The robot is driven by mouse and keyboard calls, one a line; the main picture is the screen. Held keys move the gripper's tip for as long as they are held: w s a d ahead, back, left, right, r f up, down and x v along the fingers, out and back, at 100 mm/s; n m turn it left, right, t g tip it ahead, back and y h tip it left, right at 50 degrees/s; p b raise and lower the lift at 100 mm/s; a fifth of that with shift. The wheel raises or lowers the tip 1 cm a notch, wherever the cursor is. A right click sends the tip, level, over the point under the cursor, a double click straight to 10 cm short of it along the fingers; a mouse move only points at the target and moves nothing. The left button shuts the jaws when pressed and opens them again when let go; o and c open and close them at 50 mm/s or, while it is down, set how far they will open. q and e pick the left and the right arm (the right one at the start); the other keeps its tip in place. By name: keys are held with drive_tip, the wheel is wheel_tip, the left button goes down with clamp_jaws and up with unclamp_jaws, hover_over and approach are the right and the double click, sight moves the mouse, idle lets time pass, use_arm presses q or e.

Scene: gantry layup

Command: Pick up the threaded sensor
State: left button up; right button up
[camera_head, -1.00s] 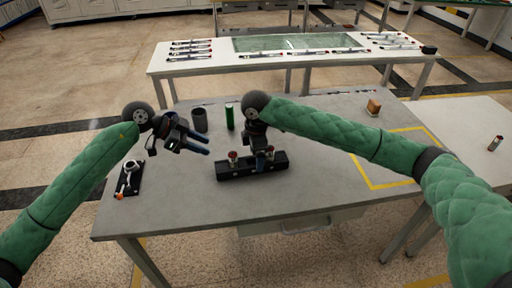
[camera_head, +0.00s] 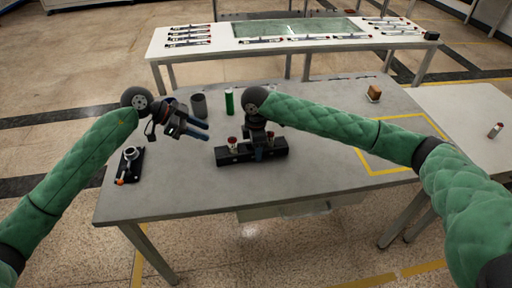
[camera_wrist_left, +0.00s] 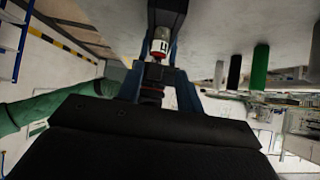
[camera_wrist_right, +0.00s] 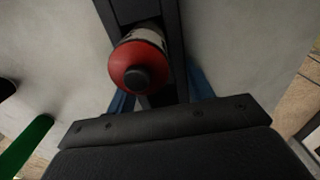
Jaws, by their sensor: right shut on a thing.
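The black rack (camera_head: 222,157) lies on the near bench. A red-topped sensor (camera_head: 232,144) stands in its left part. A second red top (camera_head: 270,138) shows beside my right gripper (camera_head: 260,153), which is down at the rack. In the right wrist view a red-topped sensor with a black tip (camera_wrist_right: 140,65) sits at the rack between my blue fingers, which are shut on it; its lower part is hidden. My left gripper (camera_head: 197,132) is open and empty, left of the rack. The left wrist view shows a labelled sensor (camera_wrist_left: 160,42) beyond its fingers.
A black cup (camera_head: 199,105) and green cylinder (camera_head: 229,101) stand behind the rack. A small black tray (camera_head: 135,177) is at the left, a brown block (camera_head: 374,92) at the back right. Another small cylinder (camera_head: 495,130) stands on the side table.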

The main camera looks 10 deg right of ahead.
use_arm(q)
drive_tip(key=o, duration=0.4)
drive_tip(key=shift+c, duration=0.2)
drive_tip(key=m+t+y, duration=0.2)
drive_tip(key=m+y, duration=0.5)
drive_tip(key=m, duration=2.4)
approach(232, 138)
drive_tip(key=x, duration=0.2)
drive_tip(key=a+x, duration=0.1)
drive_tip(key=x, duration=0.2)
drive_tip(key=shift+f, duration=0.1)
drive_tip(key=shift+d+x, duration=0.2)
drive_tip(key=shift+x, duration=1.2)
drive_tip(key=shift+d+x, duration=0.25)
drive_tip(key=shift+x, duration=1.1)
